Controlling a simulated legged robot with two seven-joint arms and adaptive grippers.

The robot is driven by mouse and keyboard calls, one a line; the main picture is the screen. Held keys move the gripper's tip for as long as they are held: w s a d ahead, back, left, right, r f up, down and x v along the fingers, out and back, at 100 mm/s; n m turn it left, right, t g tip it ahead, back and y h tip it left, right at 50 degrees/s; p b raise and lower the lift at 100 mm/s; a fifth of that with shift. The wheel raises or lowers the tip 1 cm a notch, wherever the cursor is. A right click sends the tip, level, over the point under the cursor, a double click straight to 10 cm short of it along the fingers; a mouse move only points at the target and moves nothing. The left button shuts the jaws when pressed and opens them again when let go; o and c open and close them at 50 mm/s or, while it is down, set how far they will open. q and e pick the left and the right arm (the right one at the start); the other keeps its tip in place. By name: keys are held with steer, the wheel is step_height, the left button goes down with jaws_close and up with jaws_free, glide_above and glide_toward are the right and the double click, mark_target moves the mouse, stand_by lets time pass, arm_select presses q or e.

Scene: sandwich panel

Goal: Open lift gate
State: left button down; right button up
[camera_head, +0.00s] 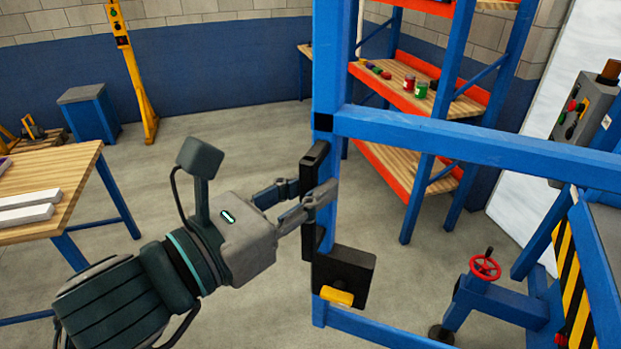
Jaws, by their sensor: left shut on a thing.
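The lift gate is a blue metal frame (470,143) with an upright post (334,60) in the middle of the head view. A black handle (312,165) is fixed upright on the post. Below it sits a black latch box (343,273) with a yellow tab (337,296) at its bottom. My left gripper (308,197) reaches in from the left and is shut on the black handle, its fingers at the handle's middle. Part of the handle is hidden behind the fingers. My right gripper is not in view.
A wooden table (75,185) stands at the left. Orange shelving (400,85) with jars is behind the gate. A red handwheel (485,267) and a grey control box (583,115) are at the right. Open concrete floor (225,145) lies behind my left arm.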

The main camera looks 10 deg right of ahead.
arm_select(q)
steer(key=shift+r, duration=0.1)
steer(key=c, duration=1.1)
jaws_free()
steer(key=shift+a, duration=0.1)
steer(key=shift+a, duration=0.15)
steer(key=v, duration=1.1)
steer(key=shift+s+a, duration=0.25)
steer(key=shift+a, duration=0.05)
steer(key=shift+d, duration=0.1)
